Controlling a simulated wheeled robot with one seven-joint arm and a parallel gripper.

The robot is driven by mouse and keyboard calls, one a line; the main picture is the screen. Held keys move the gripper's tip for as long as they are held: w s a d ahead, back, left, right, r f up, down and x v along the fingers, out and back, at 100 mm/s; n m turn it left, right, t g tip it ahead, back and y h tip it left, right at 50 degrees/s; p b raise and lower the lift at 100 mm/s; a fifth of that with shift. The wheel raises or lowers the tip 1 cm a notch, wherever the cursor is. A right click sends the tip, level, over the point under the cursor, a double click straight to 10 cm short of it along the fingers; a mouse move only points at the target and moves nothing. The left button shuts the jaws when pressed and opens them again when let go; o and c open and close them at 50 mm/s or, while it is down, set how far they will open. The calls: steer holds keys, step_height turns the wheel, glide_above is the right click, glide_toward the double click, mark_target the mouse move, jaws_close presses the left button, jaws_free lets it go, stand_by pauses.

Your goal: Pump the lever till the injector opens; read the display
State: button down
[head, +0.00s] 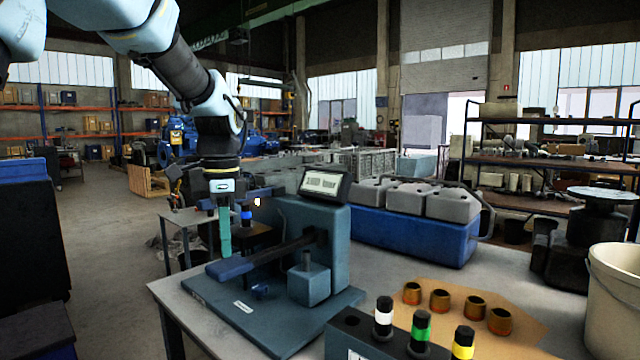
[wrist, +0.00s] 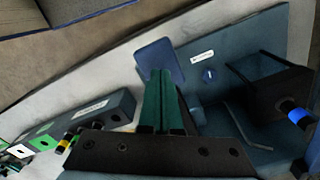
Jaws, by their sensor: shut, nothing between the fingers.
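The blue-grey pump tester (head: 285,225) stands on the bench, its base plate at the front. Its display (head: 324,184) faces me; it appears to read 1600 bar, though the digits are small and blurred. The dark lever runs down-left from the tester to a flat blue handle (head: 230,268), also in the wrist view (wrist: 160,60). A blue-banded injector (head: 247,216) is at the tester's left side; the band shows in the wrist view (wrist: 298,115). My gripper (head: 224,254) points down, shut and empty, with green fingertips (wrist: 160,78) over or against the handle; contact cannot be told.
A dark rack holds white (head: 383,316), green (head: 420,330) and yellow (head: 463,342) banded injectors at the front. Several copper-coloured rings (head: 440,300) lie on brown paper to the right. A white bucket (head: 612,300) stands far right. A blue crate (head: 415,235) is behind.

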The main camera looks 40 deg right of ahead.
steer(key=shift+f+b, duration=2.25)
steer(key=shift+f, duration=1.9)
step_height(320, 180, up, 8)
steer(key=p, duration=0.7)
steer(key=shift+a+r, duration=0.15)
steer(key=shift+r, duration=0.05)
steer(key=shift+f, duration=0.1)
step_height(320, 180, up, 4)
steer(key=p, duration=0.3)
steer(key=shift+p, duration=0.35)
